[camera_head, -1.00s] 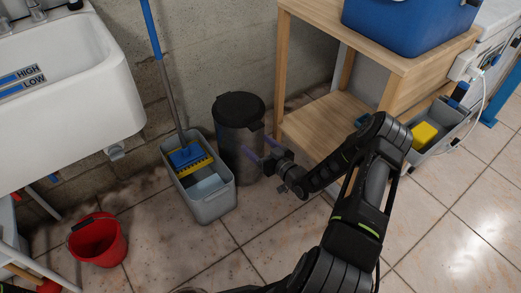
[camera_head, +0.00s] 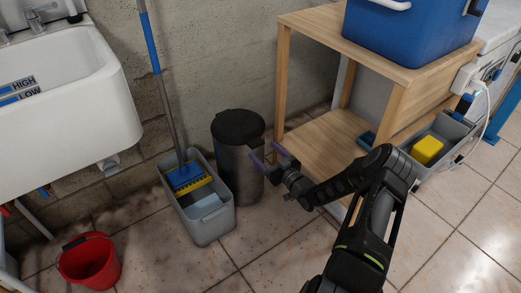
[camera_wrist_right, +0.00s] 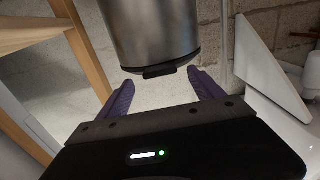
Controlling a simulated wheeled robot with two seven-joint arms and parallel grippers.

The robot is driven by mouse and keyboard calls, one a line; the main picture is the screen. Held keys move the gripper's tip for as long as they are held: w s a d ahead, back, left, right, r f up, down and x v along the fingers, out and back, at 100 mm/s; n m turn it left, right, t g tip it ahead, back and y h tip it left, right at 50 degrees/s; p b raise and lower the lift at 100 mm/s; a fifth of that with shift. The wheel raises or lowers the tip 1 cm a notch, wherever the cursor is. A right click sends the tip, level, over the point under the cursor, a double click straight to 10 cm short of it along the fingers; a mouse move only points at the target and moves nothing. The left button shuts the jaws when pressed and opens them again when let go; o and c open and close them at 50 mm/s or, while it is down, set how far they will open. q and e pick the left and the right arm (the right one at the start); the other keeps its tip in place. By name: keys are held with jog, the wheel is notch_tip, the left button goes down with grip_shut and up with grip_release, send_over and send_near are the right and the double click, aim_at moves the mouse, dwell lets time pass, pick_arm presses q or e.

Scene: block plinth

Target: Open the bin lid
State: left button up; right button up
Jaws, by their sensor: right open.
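The bin (camera_head: 236,172) is a dark metallic cylinder standing on the floor between the mop bucket and the wooden shelf. Its black lid (camera_head: 238,125) is closed, with a small tab on the side facing my gripper. My right gripper (camera_head: 263,153) is open and empty, its purple fingers just right of the bin, a little below the lid rim. The right wrist view looks upside down. In it, the bin's body (camera_wrist_right: 152,30) and the dark lid rim with its tab (camera_wrist_right: 158,71) lie ahead of the open fingers, apparently untouched. My left gripper is out of view.
A grey mop bucket (camera_head: 211,226) with a blue-handled mop stands left of the bin. A wooden shelf (camera_head: 322,139) with a blue cooler (camera_head: 405,35) stands right. A white sink (camera_head: 60,110) and red bucket (camera_head: 91,263) are at left. Tiled floor in front is clear.

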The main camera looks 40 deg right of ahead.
aim_at(259, 146)
jog(key=shift+w+b, duration=0.3)
jog(key=shift+w, duration=1.3)
jog(key=shift+c, duration=0.4)
grip_shut()
